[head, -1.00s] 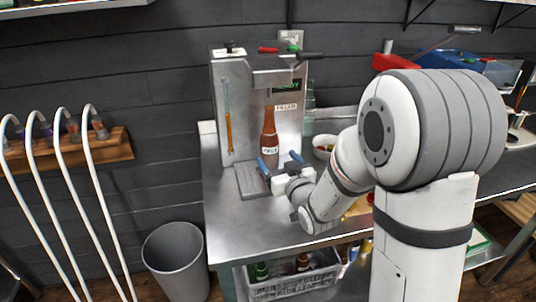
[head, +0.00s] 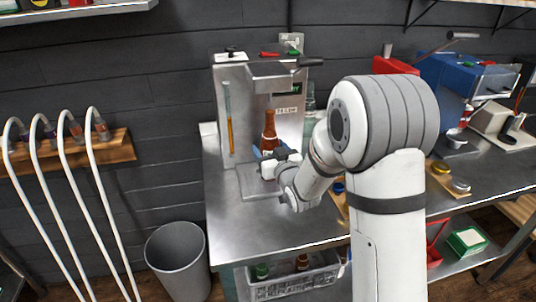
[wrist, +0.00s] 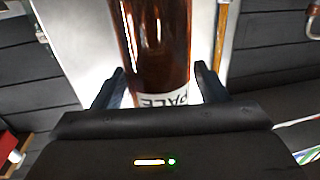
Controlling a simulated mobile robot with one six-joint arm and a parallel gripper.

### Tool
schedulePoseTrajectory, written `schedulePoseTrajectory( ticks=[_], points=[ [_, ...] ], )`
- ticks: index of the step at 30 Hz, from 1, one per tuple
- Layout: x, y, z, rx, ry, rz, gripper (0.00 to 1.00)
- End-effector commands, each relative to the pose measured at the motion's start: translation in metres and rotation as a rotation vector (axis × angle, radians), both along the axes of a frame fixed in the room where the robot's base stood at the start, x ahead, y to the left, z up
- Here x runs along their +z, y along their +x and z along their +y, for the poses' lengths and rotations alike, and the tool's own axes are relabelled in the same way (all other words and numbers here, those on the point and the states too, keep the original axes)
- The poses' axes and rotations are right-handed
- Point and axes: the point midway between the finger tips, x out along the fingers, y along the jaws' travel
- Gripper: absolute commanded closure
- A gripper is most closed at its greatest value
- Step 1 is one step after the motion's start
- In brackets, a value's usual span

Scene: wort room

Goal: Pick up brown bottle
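The brown bottle (head: 269,131) stands upright on the base plate of the steel filler machine (head: 236,95). In the wrist view the brown bottle (wrist: 155,45) fills the middle, with a white label reading "PALE". My gripper (head: 269,154) is at the bottle's lower body in the head view. In the wrist view my gripper (wrist: 160,85) has one finger on each side of the bottle, with narrow gaps showing, so it looks open.
The filler's body and head stand behind and above the bottle. A grey bin (head: 177,262) stands on the floor left of the steel table (head: 240,227). A crate with bottles (head: 292,283) is below. A blue machine (head: 462,78) stands at the right.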

Motion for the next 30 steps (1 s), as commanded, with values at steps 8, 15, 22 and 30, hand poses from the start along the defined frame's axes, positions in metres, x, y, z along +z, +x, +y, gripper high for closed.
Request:
schedulePoseTrajectory(
  ticks=[8,15,22,30],
  points=[
    [0.0000,-0.0001,-0.0005,-0.001,0.000,0.000,0.57],
    [0.0000,-0.0001,-0.0007,-0.001,0.000,0.000,0.76],
    [0.0015,0.0002,-0.0008,-0.001,0.001,-0.003,0.88],
    [0.0045,0.0005,-0.0011,-0.001,0.001,-0.004,0.88]
  ],
)
